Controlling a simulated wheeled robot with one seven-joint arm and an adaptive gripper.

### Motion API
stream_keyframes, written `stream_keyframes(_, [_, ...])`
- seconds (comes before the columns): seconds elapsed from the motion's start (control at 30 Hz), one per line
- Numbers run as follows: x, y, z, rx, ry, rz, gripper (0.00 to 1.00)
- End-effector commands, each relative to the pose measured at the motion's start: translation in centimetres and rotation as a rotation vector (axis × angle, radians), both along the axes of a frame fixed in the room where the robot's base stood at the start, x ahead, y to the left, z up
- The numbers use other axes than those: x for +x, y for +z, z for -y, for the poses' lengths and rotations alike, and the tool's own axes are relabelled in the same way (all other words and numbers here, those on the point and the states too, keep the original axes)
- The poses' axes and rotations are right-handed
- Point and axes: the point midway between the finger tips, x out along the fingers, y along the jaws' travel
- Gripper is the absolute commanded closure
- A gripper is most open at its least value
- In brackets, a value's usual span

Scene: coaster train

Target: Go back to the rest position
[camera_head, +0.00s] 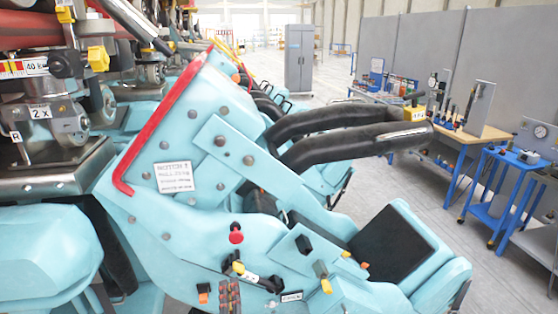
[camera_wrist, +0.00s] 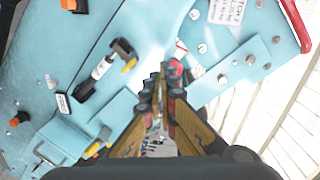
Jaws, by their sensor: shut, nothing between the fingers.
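My gripper (camera_wrist: 163,78) shows in the wrist view, its dark and yellow fingers brought together at the tips with nothing between them. It is in front of the light-blue coaster car (camera_wrist: 130,20), which fills much of the left and top of that view. I cannot tell how far the fingertips are from the car's surface. In the head view the light-blue car (camera_head: 205,130) stands in the foreground, with a red edge strip, a white label (camera_head: 175,177) and a red knob (camera_head: 236,234). I cannot make out my gripper in the head view.
Black padded restraint bars (camera_head: 350,135) stick out to the right from the car. Blue-framed workbenches (camera_head: 465,130) with tools line the right side. A grey cabinet (camera_head: 299,58) stands at the back. The floor (camera_head: 390,180) between car and benches looks clear.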

Motion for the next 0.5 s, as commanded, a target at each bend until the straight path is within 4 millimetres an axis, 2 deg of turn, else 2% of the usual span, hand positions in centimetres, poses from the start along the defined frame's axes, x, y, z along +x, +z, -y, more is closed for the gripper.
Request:
stream_keyframes(0.1, [-2.1,-4.4,-3.0,-0.190,0.166,-0.103,1.00])
stream_keyframes(0.2, [-5.1,-7.3,-5.4,-0.365,0.353,-0.174,1.00])
stream_keyframes(0.27, [-7.1,-8.5,-6.3,-0.467,0.467,-0.203,1.00])
stream_keyframes(0.37, [-9.8,-10.0,-6.2,-0.625,0.635,-0.237,1.00])
stream_keyframes(0.5, [-12.6,-11.2,-3.5,-0.839,0.834,-0.271,1.00])
